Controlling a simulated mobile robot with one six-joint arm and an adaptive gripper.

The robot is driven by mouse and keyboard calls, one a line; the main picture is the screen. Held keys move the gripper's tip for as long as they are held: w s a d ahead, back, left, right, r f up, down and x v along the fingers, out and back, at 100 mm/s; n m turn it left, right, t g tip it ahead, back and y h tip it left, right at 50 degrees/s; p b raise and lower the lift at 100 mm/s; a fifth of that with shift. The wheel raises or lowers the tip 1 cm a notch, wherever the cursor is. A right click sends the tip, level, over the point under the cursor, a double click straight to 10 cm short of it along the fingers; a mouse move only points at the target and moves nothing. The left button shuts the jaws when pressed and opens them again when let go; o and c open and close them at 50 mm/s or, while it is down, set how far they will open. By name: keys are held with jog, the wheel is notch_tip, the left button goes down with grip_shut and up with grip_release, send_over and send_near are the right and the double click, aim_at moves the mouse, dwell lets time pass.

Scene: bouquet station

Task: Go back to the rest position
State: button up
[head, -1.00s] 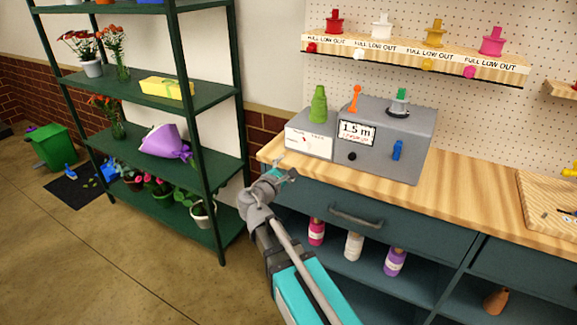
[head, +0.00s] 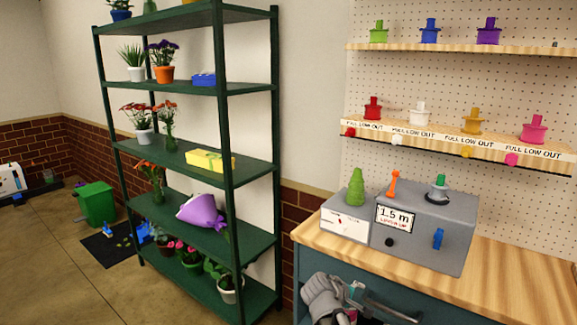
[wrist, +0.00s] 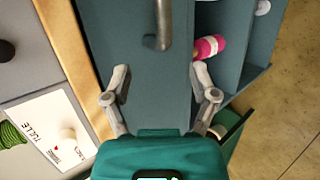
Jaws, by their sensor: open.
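My gripper (head: 352,290) is at the bottom of the head view, beside the front of the workbench's teal drawer and close to its grey handle (head: 392,310). In the wrist view my gripper (wrist: 161,92) has its two fingers spread wide, with nothing between them. The drawer front (wrist: 135,70) lies beyond the fingers, and the handle (wrist: 164,25) shows above the gap. I cannot tell the exact distance between the fingers and the drawer.
The wooden counter (head: 510,290) carries a grey ribbon machine (head: 425,235). A green shelf rack (head: 190,165) with flowers stands left of the bench. A pink bottle (wrist: 207,46) sits in the cubby. Open floor (head: 60,265) lies at the left.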

jog(key=s+a+f+m+g+y, duration=0.2)
jog(key=s+f+m+g+y, duration=0.45)
jog(key=s+m+y, duration=0.4)
notch_tip(320, 180, up, 14)
jog(key=s+n+h+p, duration=0.1)
jog(key=h+p, duration=0.1)
jog(key=p, duration=1.3)
jog(key=shift+s+a+r, duration=0.15)
jog(key=shift+a, duration=0.05)
jog(key=shift+n+t, duration=0.25)
jog(key=shift+c, duration=0.3)
dwell(0.7)
